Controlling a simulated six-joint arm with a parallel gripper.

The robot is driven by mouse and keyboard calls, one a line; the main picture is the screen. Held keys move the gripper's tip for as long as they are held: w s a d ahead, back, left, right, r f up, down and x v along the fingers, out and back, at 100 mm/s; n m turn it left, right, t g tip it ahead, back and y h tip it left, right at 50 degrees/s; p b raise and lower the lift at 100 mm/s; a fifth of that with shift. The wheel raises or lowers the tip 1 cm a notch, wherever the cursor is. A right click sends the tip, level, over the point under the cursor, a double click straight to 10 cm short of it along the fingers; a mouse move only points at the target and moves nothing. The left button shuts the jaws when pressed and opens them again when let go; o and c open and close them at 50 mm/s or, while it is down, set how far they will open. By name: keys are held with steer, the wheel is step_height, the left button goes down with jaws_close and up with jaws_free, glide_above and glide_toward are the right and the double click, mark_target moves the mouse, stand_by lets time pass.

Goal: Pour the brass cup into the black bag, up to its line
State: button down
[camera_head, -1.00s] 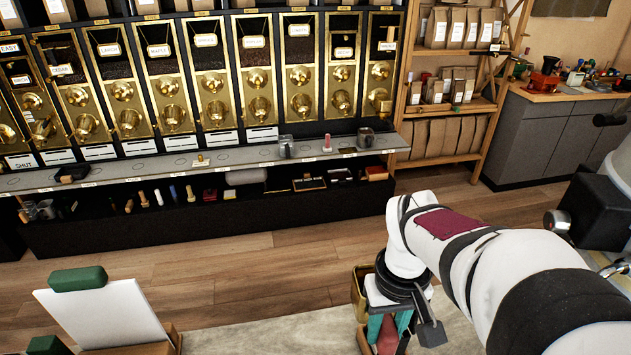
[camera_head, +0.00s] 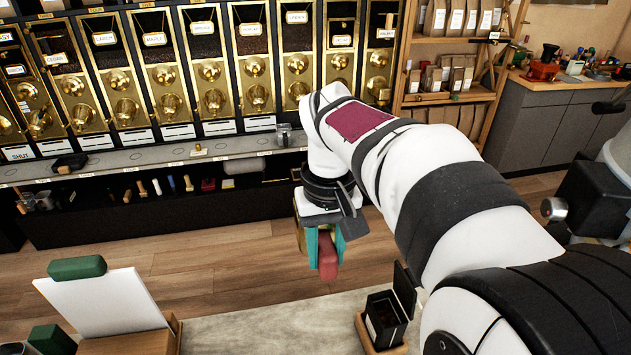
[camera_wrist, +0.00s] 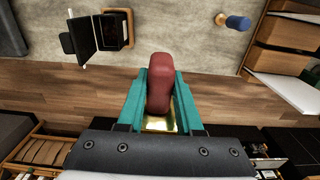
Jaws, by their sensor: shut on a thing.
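My gripper (camera_head: 324,248) has teal fingers shut on the red handle (camera_head: 329,264) of the brass cup (camera_head: 301,236). It is held in the air over the floor in front of the bins. In the wrist view the handle (camera_wrist: 160,82) lies between the fingers, and only a little brass (camera_wrist: 158,124) shows behind it. The cup's mouth and contents are hidden. The black bag (camera_head: 384,314) stands open in a wooden holder on the pale counter, lower right of my gripper, apart from it. It also shows in the wrist view (camera_wrist: 112,30). Its line is not readable.
A wooden stand with a white sheet (camera_head: 105,305) and green pads is at the front left. A blue-topped object (camera_wrist: 237,22) stands on the counter in the wrist view. Brass-fronted bins (camera_head: 165,85) line the back above a grey ledge (camera_head: 150,160).

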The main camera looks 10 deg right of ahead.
steer(key=shift+d+f, duration=0.1)
steer(key=s+d+f+m, duration=0.5)
steer(key=f+m, duration=0.1)
steer(key=f, duration=0.1)
steer(key=shift+f, duration=0.2)
steer(key=t+y, duration=0.1)
steer(key=y, duration=0.1)
steer(key=t+y, duration=0.2)
steer(key=y, duration=0.1)
steer(key=a+t+y, duration=0.1)
steer(key=y, duration=0.1)
steer(key=shift+w+a+r+t, duration=0.1)
steer(key=shift+w+r+t, duration=0.15)
steer(key=shift+w+t, duration=0.05)
stand_by(0.7)
